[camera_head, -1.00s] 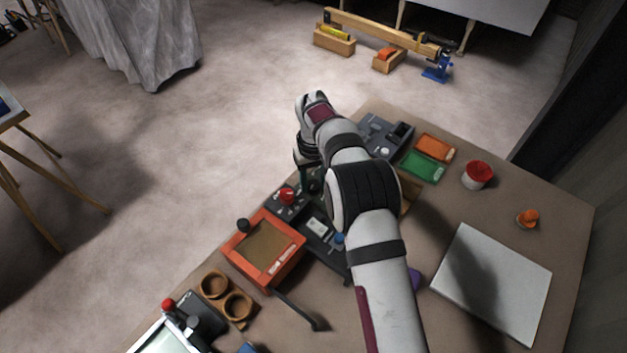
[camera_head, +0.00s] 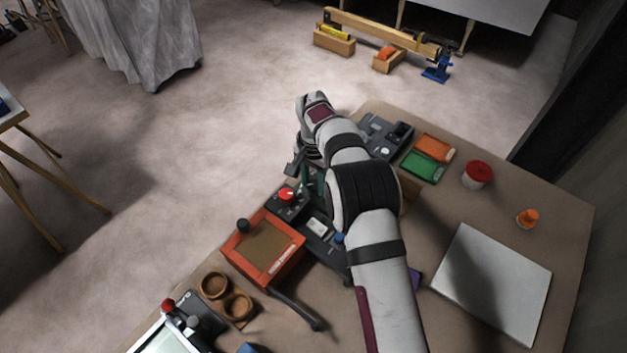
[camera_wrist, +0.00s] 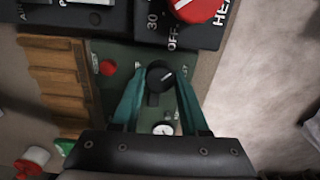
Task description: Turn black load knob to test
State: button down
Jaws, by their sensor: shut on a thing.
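The black load knob (camera_wrist: 158,88) shows in the wrist view on a dark green panel (camera_wrist: 112,88). It has a short white pointer line that points to the upper right. Lettering on the panel to its right is partly hidden by a finger. My gripper (camera_wrist: 160,76) has its teal fingers on either side of the knob, shut on it. A small round white gauge (camera_wrist: 163,129) sits below the knob. In the head view my gripper (camera_head: 312,184) is down at the dark equipment, and my arm hides the knob.
A red knob (camera_wrist: 195,8) on a black unit is just above the panel in the wrist view. A red button (camera_wrist: 107,68) is left of the knob. An orange-red box (camera_head: 292,243) and wooden cups (camera_head: 216,285) stand nearby. A pale board (camera_head: 495,283) lies at right.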

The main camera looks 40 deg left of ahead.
aim_at(314, 184)
jog(key=m, duration=0.4)
jog(key=shift+m, duration=2.5)
jog(key=shift+c, duration=2.1)
grip_release()
notch_tip(314, 184, up, 16)
